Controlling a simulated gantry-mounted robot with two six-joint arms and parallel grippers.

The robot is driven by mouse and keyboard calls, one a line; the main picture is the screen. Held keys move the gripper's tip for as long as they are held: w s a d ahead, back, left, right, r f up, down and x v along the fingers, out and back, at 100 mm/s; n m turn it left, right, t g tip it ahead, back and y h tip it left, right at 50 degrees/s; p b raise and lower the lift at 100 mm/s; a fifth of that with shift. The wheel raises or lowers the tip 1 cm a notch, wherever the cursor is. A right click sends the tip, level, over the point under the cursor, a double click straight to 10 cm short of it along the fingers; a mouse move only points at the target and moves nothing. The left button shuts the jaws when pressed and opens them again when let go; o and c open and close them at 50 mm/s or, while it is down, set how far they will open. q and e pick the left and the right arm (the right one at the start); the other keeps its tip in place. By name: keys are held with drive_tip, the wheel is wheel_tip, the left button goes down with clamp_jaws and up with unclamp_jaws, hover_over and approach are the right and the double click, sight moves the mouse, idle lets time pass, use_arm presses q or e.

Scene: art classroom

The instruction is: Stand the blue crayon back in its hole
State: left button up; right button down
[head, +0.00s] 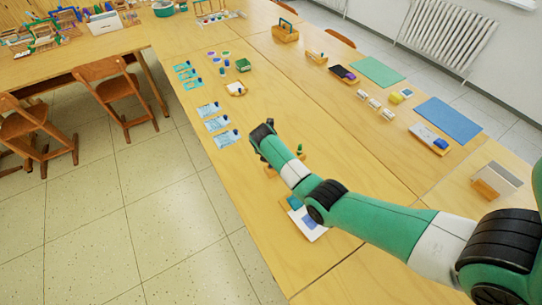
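My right arm comes in from the right and reaches over the long wooden table. Its dark gripper (263,130) hangs over the near part of the table; its fingers are too small to tell open from shut. The arm covers much of this spot. I cannot make out the blue crayon or its hole. My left gripper is not in view.
White and blue sheets (309,222) lie below the arm. Several light blue cards (215,123) lie along the left table edge. A blue mat (449,117) and green mat (378,72) lie at right. The table between gripper and mats is mostly clear.

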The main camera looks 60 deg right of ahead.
drive_tip(key=shift+r+p, duration=0.1)
drive_tip(key=shift+p, duration=0.55)
idle(1.0)
drive_tip(key=shift+f+b, duration=0.45)
drive_tip(key=shift+f, duration=1)
idle(2.1)
drive_tip(key=c, duration=0.7)
unclamp_jaws()
drive_tip(key=shift+o, duration=1.1)
drive_tip(key=shift+r+p, duration=3)
drive_tip(key=shift+p, duration=0.35)
